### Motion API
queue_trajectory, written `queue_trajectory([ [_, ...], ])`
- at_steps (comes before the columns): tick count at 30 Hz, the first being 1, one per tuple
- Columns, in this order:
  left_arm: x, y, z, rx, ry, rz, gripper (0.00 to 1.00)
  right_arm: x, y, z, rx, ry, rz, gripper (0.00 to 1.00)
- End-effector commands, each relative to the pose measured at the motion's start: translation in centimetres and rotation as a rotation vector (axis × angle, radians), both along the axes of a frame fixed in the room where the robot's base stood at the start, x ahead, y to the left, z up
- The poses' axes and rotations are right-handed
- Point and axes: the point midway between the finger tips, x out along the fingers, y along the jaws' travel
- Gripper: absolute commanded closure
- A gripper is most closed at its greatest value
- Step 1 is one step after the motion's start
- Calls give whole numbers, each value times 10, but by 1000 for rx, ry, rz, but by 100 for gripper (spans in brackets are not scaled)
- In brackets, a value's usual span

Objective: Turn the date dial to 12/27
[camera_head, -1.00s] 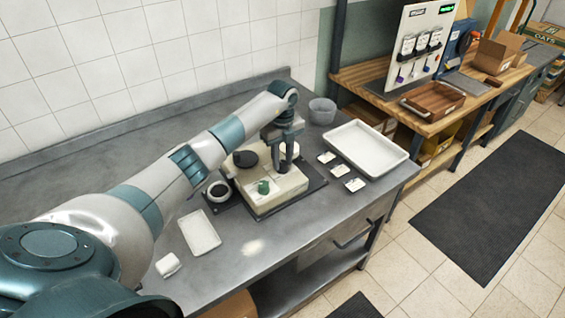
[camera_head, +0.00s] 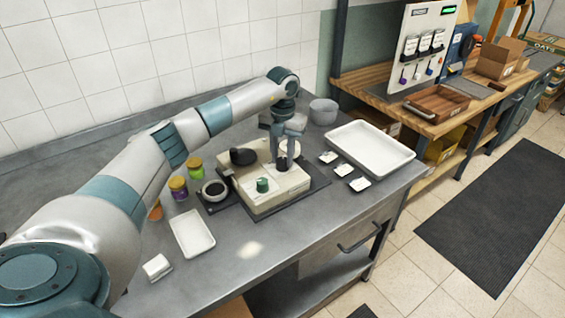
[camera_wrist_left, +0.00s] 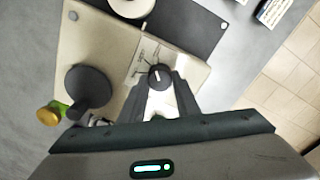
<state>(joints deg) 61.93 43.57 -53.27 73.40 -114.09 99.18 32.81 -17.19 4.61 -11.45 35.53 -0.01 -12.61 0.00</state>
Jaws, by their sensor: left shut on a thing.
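A cream date machine (camera_head: 262,197) stands on a dark base plate on the steel bench. It carries a black knobbed part (camera_head: 243,157), a green knob (camera_head: 262,185) and a white round part (camera_head: 289,146). The date dial (camera_wrist_left: 158,77) is a small dark knob with a white pointer line, beside printed marks too small to read. My left gripper (camera_head: 284,156) points down over the machine; in the left wrist view its fingers (camera_wrist_left: 160,85) are shut on the dial from both sides. My right gripper is not in view.
A white tray (camera_head: 367,125) and several small label cards (camera_head: 343,170) lie right of the machine. A grey tub (camera_head: 323,111) stands behind. Lidded jars (camera_head: 178,188), a black-rimmed dish (camera_head: 215,190) and a small white tray (camera_head: 192,258) are at the left.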

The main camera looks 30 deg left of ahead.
Motion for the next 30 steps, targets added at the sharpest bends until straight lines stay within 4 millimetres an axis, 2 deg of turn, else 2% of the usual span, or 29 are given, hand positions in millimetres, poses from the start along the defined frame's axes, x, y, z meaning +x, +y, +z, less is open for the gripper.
queue_trajectory([
  [3, 1, 1, -2, 1, -3, -90, 93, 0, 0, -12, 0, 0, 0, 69],
  [12, 1, 1, 0, 1, -2, -235, 93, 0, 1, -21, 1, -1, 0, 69],
  [28, 0, 1, 1, 0, -2, -266, 93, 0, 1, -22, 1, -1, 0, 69],
  [29, 0, 1, 1, 0, -2, -265, 66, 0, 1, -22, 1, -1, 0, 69],
  [30, 0, 1, 1, 0, -2, -265, 57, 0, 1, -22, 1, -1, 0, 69],
])
